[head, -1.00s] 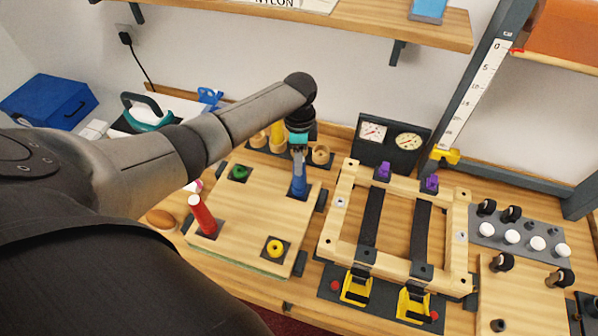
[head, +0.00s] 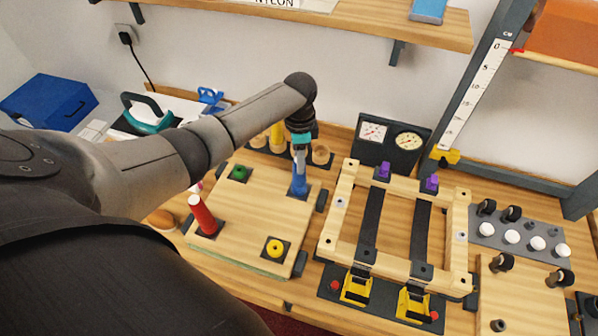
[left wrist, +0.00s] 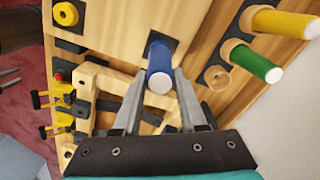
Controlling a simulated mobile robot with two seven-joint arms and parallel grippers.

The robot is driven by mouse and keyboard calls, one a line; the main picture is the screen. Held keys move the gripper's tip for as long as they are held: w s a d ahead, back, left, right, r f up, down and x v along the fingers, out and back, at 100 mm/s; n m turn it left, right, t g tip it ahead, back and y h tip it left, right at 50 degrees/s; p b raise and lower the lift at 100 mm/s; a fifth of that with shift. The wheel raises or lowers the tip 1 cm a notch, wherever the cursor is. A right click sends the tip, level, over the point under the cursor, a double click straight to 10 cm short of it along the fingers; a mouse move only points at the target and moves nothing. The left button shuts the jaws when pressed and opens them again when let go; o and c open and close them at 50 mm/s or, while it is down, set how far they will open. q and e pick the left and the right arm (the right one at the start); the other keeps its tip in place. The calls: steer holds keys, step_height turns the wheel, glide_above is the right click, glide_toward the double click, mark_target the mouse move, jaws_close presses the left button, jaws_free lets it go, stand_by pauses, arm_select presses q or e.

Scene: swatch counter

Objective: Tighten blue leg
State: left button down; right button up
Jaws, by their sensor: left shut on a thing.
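The blue leg (head: 299,187) stands upright in a dark square socket at the back right corner of the wooden tabletop board (head: 240,215). It also shows in the left wrist view (left wrist: 159,60), its pale end facing the camera. My left gripper (head: 299,170) is above the board with its fingers down on either side of the leg, shut on its upper part. In the left wrist view the fingers (left wrist: 160,84) flank the leg's end. The red leg (head: 203,215) stands in the front left socket. The right gripper is out of view.
Green (head: 238,173) and yellow (head: 275,248) socket rings mark the other corners. A wooden frame with dark straps (head: 340,202) stands just right of the board. Behind is a leg holder with round wooden cups (head: 320,155). Two gauges (head: 392,140) stand at the back.

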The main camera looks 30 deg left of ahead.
arm_select(q)
steer(key=shift+m, duration=2.6)
steer(key=shift+c, duration=0.3)
jaws_free()
steer(key=shift+r, duration=3)
